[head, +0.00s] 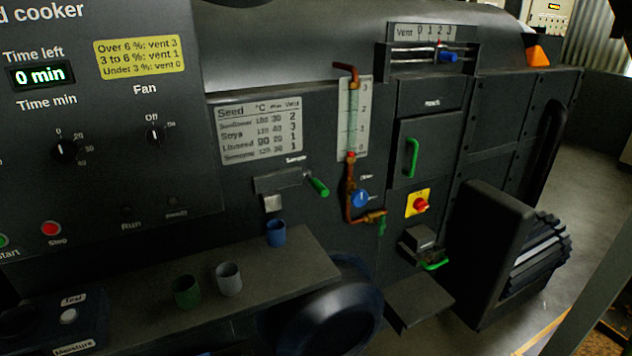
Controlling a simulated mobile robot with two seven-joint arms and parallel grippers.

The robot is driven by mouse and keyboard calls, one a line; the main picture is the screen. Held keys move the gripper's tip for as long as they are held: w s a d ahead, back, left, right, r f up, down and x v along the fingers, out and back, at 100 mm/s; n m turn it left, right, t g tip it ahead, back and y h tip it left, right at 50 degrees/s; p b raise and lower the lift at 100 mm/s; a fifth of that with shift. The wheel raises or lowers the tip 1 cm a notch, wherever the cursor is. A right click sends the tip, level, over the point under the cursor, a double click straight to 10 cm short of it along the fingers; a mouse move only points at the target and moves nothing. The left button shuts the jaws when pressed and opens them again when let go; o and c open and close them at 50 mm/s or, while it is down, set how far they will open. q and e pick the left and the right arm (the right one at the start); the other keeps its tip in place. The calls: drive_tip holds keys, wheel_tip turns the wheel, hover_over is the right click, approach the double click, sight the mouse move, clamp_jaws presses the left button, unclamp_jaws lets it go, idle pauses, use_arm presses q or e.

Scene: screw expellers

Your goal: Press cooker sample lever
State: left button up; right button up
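The cooker sample lever (318,186) has a green grip and sticks out from a dark bracket on the cooker's front, near the word "Sample". A small pale spout (272,203) hangs below the left part of that bracket. A blue cup (276,233) stands upright on the shelf under the spout. Neither of my grippers shows in the head view, and nothing touches the lever.
A shelf (300,262) below carries a green cup (187,292), a grey cup (229,278) and a moisture tester (68,325). A sight glass (353,120) with a blue valve handle (360,198) stands right of the lever.

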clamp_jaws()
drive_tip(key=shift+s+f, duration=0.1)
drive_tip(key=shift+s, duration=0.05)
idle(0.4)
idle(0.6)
